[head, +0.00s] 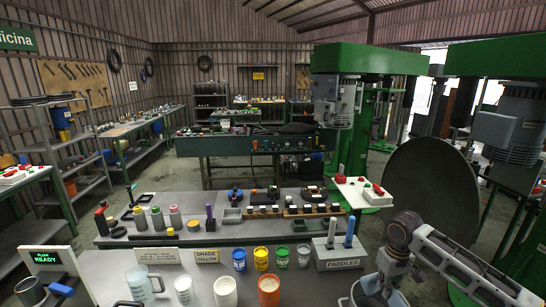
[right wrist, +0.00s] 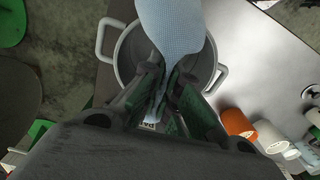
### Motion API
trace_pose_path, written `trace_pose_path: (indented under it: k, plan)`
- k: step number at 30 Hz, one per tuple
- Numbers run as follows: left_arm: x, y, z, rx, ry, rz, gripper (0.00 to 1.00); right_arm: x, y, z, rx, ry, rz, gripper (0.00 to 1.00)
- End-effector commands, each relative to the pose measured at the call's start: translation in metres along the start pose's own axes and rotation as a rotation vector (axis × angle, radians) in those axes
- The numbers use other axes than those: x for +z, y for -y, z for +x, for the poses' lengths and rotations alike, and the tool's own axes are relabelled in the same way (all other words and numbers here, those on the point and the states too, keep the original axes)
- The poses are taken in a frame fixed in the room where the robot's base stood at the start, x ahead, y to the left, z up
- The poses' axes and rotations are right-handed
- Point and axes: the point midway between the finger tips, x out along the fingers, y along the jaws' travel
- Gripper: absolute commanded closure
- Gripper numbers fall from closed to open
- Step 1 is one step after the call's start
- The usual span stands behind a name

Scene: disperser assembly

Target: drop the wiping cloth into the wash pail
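The wiping cloth (right wrist: 172,22) is light blue and finely dotted. My right gripper (right wrist: 163,92) is shut on it, and the cloth spreads out beyond the fingertips. The wash pail (right wrist: 125,62) is grey and round with two side handles. In the right wrist view the gripper and cloth are over its opening; the height between them is hard to tell. In the head view the right gripper (head: 385,286) is at the bottom right, with the pail partly cut off below.
An orange cup (head: 269,289) and a white cup (head: 225,291) stand left of the pail. A clear pitcher (head: 144,284) is farther left. Several paint tins and a block marked PADDLES (head: 340,257) stand behind. A large dark disc (head: 430,190) is beyond my right arm.

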Motion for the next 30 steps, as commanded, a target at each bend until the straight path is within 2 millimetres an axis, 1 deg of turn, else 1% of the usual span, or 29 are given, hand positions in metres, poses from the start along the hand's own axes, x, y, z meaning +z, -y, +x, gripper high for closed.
trace_pose_path:
  k: [3, 9, 14, 23, 24, 27, 29, 30]
  plan:
    - [0.000, 0.000, 0.000, 0.000, 0.000, 0.000, 0.60, 0.001, 0.000, 0.011, 0.001, 0.002, 0.000, 1.00]
    - [0.000, 0.000, 0.000, 0.000, 0.000, 0.000, 0.60, 0.000, 0.000, 0.023, 0.000, 0.001, -0.001, 1.00]
    - [0.000, 0.000, 0.000, 0.000, 0.000, 0.000, 0.60, 0.000, 0.000, 0.027, 0.000, 0.000, -0.001, 1.00]
    - [0.000, 0.000, 0.000, 0.000, 0.000, 0.000, 0.60, 0.000, 0.000, 0.028, 0.000, 0.000, 0.000, 1.00]
    - [0.000, 0.000, 0.000, 0.000, 0.000, 0.000, 0.60, 0.000, 0.000, 0.028, 0.000, 0.000, 0.000, 0.91]
    - [0.000, 0.000, 0.000, 0.000, 0.000, 0.000, 0.60, 0.000, 0.000, 0.028, 0.000, 0.000, 0.000, 0.78]
    - [0.000, 0.000, 0.000, 0.000, 0.000, 0.000, 0.60, 0.000, 0.000, 0.028, 0.000, 0.000, 0.000, 0.71]
    - [0.000, 0.000, 0.000, 0.000, 0.000, 0.000, 0.60, 0.000, 0.000, 0.028, 0.000, 0.000, 0.000, 0.71]
